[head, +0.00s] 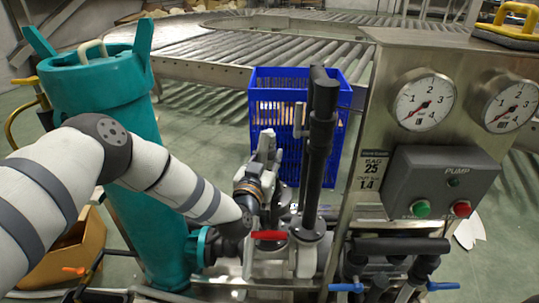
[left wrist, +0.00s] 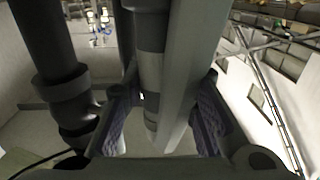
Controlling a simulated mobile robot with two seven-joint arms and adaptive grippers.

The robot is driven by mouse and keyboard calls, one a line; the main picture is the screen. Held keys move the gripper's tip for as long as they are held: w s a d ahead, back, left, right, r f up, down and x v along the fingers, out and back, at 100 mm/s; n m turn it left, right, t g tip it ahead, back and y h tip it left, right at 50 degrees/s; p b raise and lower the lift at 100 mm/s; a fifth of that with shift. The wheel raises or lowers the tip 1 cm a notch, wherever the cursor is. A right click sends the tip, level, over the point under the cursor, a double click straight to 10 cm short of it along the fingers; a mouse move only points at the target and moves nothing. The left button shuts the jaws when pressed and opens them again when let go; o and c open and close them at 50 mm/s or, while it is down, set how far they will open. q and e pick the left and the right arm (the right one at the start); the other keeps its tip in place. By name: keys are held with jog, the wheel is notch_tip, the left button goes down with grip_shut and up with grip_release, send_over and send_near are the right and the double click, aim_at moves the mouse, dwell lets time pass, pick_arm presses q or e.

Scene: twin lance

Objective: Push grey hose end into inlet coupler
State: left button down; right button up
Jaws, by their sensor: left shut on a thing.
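My left gripper (head: 266,150) reaches up beside a black upright pipe (head: 320,130) in the head view; its fingers are small there. In the left wrist view my left gripper (left wrist: 160,118) has its purple-lined fingers on either side of a grey cylindrical piece with a lighter band, which looks like the grey hose end (left wrist: 151,70). The gripper is shut on it. A long pale grey bar runs alongside it. I cannot make out the inlet coupler for certain, nor whether the hose end touches it. My right gripper is not in view.
A dark pipe with a collar (left wrist: 62,92) stands close left in the left wrist view. In the head view a red-handled valve (head: 269,235) sits below the gripper, a blue crate (head: 272,82) behind. A teal tank (head: 130,130) and gauge panel (head: 375,110) flank the space.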

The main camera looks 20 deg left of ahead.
pick_arm(q)
jog(key=shift+f+b, duration=0.35)
jog(key=shift+f, duration=0.3)
jog(key=c, duration=1.2)
grip_release()
jog(key=s, duration=1.2)
jog(key=shift+d, duration=0.15)
